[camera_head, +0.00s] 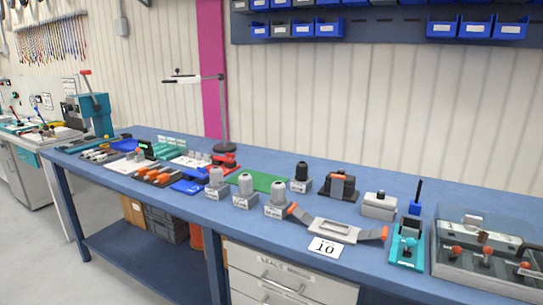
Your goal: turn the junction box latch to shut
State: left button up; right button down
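Neither of my grippers is in view. I cannot tell for certain which thing is the junction box. At the right end of the blue bench stands a grey box with a clear cover (480,245), with several orange-tipped levers or knobs inside or on it. A smaller grey box (379,206) stands farther back, left of it. Any latch and its position are too small to make out.
The blue bench (400,269) holds a grey plate with orange ends (333,231), a teal fixture (406,245), several grey cylinders on blocks and a desk lamp (221,110). Blue bins (475,27) hang above. Drawers (285,278) sit underneath. Grey floor (100,275) lies open at left.

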aim_at(471, 223)
jog(key=z, duration=1.35)
